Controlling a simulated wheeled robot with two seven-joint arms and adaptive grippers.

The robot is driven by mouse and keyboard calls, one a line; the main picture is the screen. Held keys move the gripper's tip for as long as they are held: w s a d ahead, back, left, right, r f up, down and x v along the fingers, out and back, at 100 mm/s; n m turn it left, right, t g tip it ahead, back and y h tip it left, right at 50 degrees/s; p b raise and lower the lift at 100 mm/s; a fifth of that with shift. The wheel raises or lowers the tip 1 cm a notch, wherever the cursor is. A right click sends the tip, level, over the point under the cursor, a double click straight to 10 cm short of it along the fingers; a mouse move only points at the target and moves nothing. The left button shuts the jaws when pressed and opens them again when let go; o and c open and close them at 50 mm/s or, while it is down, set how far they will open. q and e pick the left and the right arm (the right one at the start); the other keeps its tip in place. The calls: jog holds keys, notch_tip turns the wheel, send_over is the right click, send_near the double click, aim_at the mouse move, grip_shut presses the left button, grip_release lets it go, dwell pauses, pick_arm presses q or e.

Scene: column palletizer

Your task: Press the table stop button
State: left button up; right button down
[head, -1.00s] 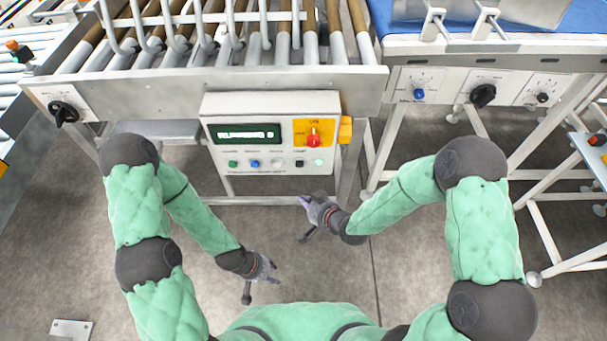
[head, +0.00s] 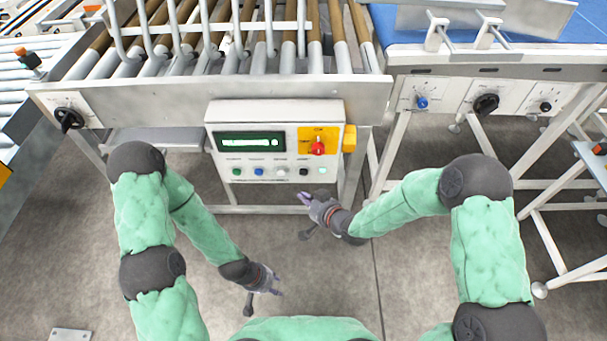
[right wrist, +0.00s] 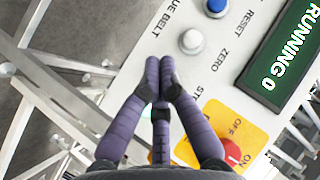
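The white control panel (head: 240,187) hangs on the front of the roller table. It has a row of small buttons; the black one (head: 303,172), right of the white one, appears to be the stop button. In the right wrist view a label starting "ST" lies beside my fingers, which hide the black button. My right gripper (head: 303,197) is just below the panel in the head view; in the wrist view its fingertips (right wrist: 158,62) are together, with nothing between them. Contact with the panel cannot be told. My left gripper (head: 279,284) hangs low, away from the panel; its finger opening is unclear.
The panel's display (right wrist: 277,62) reads "RUNNING 0". A red rotary switch on a yellow plate (head: 318,133) sits above the black button. A white button (right wrist: 191,41) and a blue button (right wrist: 217,6) are near my right fingers. A blue-belt conveyor (head: 590,30) stands to the right.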

jog(key=shift+w+b, duration=0.4)
jog(key=shift+w, duration=2.4)
jog(key=shift+w, duration=0.2)
jog(key=shift+w, duration=0.25)
jog(key=shift+w, duration=0.5)
jog(key=shift+s, duration=0.95)
jog(key=shift+s, duration=0.1)
jog(key=s, duration=0.4)
jog(key=shift+s, duration=0.4)
